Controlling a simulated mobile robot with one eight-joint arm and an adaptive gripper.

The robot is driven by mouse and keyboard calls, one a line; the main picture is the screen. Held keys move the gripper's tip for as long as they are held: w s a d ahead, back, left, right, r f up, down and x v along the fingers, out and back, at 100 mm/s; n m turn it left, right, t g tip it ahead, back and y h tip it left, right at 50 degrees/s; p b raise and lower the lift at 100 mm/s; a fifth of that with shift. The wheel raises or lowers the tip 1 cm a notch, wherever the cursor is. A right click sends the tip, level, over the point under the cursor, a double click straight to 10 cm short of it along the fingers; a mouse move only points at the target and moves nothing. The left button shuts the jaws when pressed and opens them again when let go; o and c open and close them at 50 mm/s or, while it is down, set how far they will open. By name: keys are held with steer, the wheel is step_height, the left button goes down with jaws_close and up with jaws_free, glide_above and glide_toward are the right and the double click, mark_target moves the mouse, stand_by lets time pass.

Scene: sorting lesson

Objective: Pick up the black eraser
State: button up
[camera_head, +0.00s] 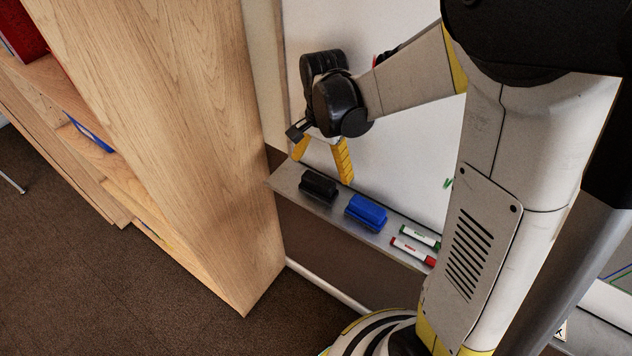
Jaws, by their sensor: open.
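The black eraser (318,187) lies on the left end of the grey whiteboard tray (287,178). My gripper (321,166) is above the black eraser, with its two yellow fingers spread apart and nothing between them. The right finger ends just above and to the right of the eraser; the left finger is up and to its left. Whether a finger touches the eraser I cannot tell.
A blue eraser (366,212) lies right of the black one on the tray. Further right are a green marker (420,237) and a red marker (413,252). A wooden cabinet (185,130) stands close on the left. The whiteboard (400,140) rises behind the tray.

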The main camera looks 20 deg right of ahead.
mark_target(318, 179)
steer(key=f, duration=0.2)
steer(key=f+b, duration=0.1)
steer(key=f, duration=0.1)
steer(key=f+b, duration=0.1)
steer(key=f, duration=0.1)
steer(key=shift+w+a, duration=0.3)
steer(key=shift+r, duration=0.15)
steer(key=c, duration=1.1)
